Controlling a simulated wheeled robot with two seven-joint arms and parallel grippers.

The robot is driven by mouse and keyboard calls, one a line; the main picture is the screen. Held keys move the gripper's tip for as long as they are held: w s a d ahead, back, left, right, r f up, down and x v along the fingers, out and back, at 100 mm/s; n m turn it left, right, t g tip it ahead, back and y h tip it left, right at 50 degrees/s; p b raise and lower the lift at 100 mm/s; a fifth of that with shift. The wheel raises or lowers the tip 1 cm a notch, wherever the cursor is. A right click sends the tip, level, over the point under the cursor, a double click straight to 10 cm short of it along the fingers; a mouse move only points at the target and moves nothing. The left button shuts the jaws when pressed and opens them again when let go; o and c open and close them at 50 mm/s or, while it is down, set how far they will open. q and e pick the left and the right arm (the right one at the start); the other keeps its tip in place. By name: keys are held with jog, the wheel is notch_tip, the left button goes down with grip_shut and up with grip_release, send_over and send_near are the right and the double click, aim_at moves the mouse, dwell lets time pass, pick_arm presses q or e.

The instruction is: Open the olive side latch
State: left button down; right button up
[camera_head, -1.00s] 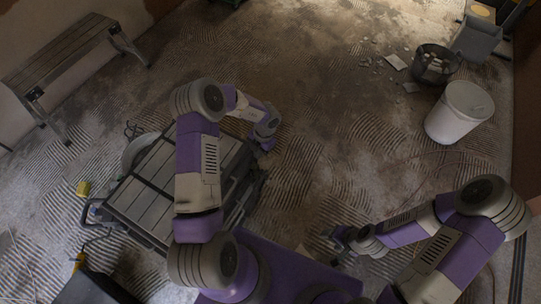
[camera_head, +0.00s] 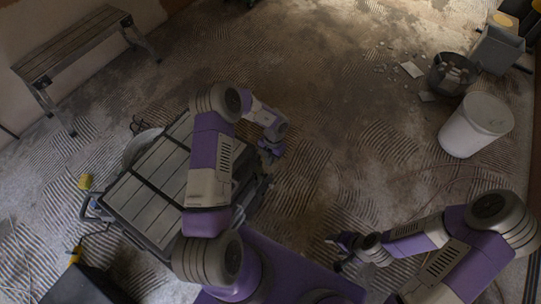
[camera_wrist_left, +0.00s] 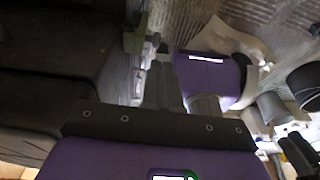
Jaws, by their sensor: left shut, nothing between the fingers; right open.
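The large dark box with a grey slatted top (camera_head: 150,190) stands on the floor at left, under my left arm. My left gripper (camera_head: 271,151) is beyond its right side, pointing down, with its fingers shut and empty. In the left wrist view the dark box side (camera_wrist_left: 50,60) fills the left. A small olive-grey fitting (camera_wrist_left: 135,38), possibly the olive side latch, shows on that side just ahead of the left gripper's fingers (camera_wrist_left: 163,75); I cannot tell whether they touch. The latch cannot be made out in the head view. My right gripper (camera_head: 336,252) is open and empty, low at the right.
A white bucket (camera_head: 475,128), a dark bucket with debris (camera_head: 449,76) and rubble stand at the right. A wooden bench (camera_head: 75,48) is at upper left. A yellow plug (camera_head: 85,181) and cables lie left of the box. The middle floor is clear.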

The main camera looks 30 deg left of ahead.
aim_at(267, 175)
pick_arm(q)
jog(key=f, duration=0.2)
jog(key=s+f+b, duration=0.1)
jog(key=f, duration=0.2)
jog(key=f+b, duration=0.1)
jog(key=f, duration=0.1)
jog(key=shift+s+f, duration=0.2)
jog(key=shift+f, duration=0.15)
pick_arm(e)
notch_tip(267, 175, down, 3)
jog(key=shift+r, duration=0.2)
pick_arm(q)
jog(key=shift+s, duration=0.1)
pick_arm(e)
jog(key=shift+d, duration=0.15)
